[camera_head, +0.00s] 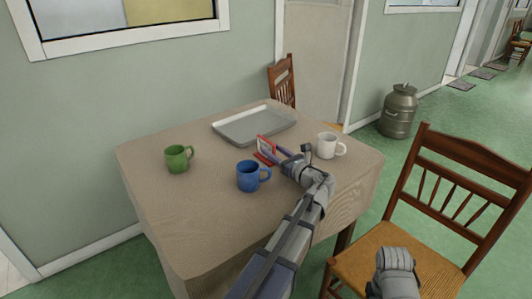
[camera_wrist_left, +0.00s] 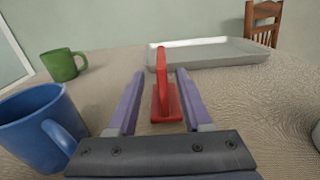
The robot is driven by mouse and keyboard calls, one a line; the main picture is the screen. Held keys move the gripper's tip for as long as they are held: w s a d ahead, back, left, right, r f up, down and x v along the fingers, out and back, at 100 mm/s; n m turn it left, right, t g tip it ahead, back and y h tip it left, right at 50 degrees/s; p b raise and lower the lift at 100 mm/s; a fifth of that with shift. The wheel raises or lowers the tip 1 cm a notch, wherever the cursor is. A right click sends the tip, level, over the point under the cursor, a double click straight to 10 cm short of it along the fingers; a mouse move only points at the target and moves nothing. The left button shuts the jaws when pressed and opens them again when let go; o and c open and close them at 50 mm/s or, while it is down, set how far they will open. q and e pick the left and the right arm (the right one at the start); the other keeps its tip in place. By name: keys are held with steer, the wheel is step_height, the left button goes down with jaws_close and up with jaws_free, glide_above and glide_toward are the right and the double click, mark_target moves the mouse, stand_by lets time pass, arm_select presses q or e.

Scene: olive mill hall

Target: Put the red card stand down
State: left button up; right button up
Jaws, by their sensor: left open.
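The red card stand (camera_head: 265,157) stands upright on the cloth-covered table (camera_head: 200,215), in front of the grey tray. In the left wrist view the red card stand (camera_wrist_left: 163,100) is between the two purple fingers, with a visible gap on each side. My left gripper (camera_head: 272,151) is open around it, and its fingers show in the left wrist view (camera_wrist_left: 158,95). The stand's base appears to rest on the tabletop. My right gripper's fingers do not show.
A blue mug (camera_head: 248,177) is close left of my left gripper and a white mug (camera_head: 327,146) close right. A green mug (camera_head: 177,160) stands at the left. The grey tray (camera_head: 238,136) lies behind. A wooden chair (camera_head: 440,200) is at the right.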

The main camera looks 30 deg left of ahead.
mark_target(258, 139)
arm_select(q)
steer(key=x, duration=0.4)
steer(key=shift+w+a, duration=0.2)
steer(key=shift+w, duration=0.1)
steer(key=shift+c, duration=0.3)
jaws_close()
